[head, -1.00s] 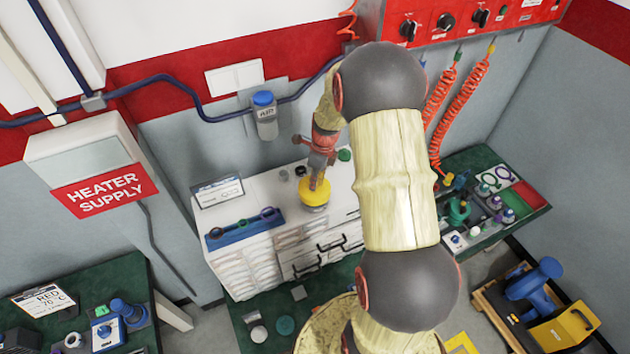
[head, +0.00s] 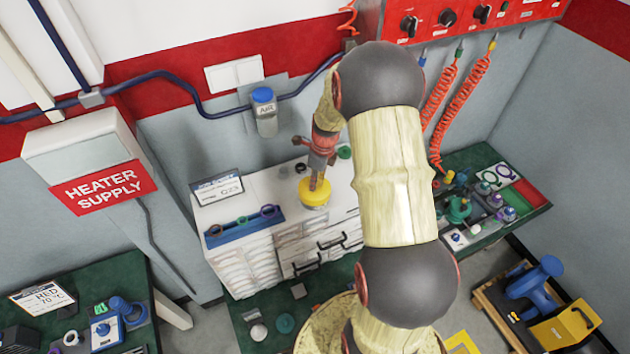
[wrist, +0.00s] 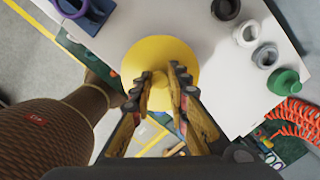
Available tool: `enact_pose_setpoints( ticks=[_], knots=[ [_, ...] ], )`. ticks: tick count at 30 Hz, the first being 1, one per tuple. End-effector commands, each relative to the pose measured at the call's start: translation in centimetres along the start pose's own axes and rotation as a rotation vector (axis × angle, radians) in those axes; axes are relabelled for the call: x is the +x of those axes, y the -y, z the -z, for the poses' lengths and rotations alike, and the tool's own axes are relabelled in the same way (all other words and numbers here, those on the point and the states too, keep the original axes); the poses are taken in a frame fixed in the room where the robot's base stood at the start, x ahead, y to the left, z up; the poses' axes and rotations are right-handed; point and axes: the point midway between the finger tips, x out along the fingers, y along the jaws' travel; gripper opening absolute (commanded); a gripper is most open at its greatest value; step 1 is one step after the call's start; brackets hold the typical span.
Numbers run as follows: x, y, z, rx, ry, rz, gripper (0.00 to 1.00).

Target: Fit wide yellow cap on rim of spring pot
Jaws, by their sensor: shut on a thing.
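The wide yellow cap (head: 313,192) is at the front edge of the white cabinet top in the head view. In the wrist view the cap (wrist: 160,58) is a broad round disc seen from above. My gripper (head: 319,176) points down and is shut on the cap's small central knob; its two fingers (wrist: 160,82) stand on either side of the knob. A pale grey rim of the pot (head: 314,207) shows just below the cap in the head view. The cap hides most of the pot, so I cannot tell whether it is fully seated.
Dark, white and grey rings and a green knobbed cap (wrist: 284,82) stand on the white cabinet top (wrist: 230,95). A blue rack with rings (head: 244,228) lies at its left front, beside a sign (head: 217,190). Orange coiled hoses (head: 462,100) hang at the right.

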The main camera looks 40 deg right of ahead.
Motion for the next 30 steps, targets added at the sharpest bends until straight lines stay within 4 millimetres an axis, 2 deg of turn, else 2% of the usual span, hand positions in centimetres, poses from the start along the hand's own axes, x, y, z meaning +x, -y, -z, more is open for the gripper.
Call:
enact_pose_setpoints(
  ticks=[19, 20, 30],
  knots=[
    [1.3, 0.0, 0.2, 0.0, 0.0, 0.001, 0.0],
    [1.3, 0.0, 0.1, 0.0, 0.001, 0.001, 0.17],
    [1.3, 0.0, 0.2, 0.0, 0.0, 0.001, 0.36]
  ],
)
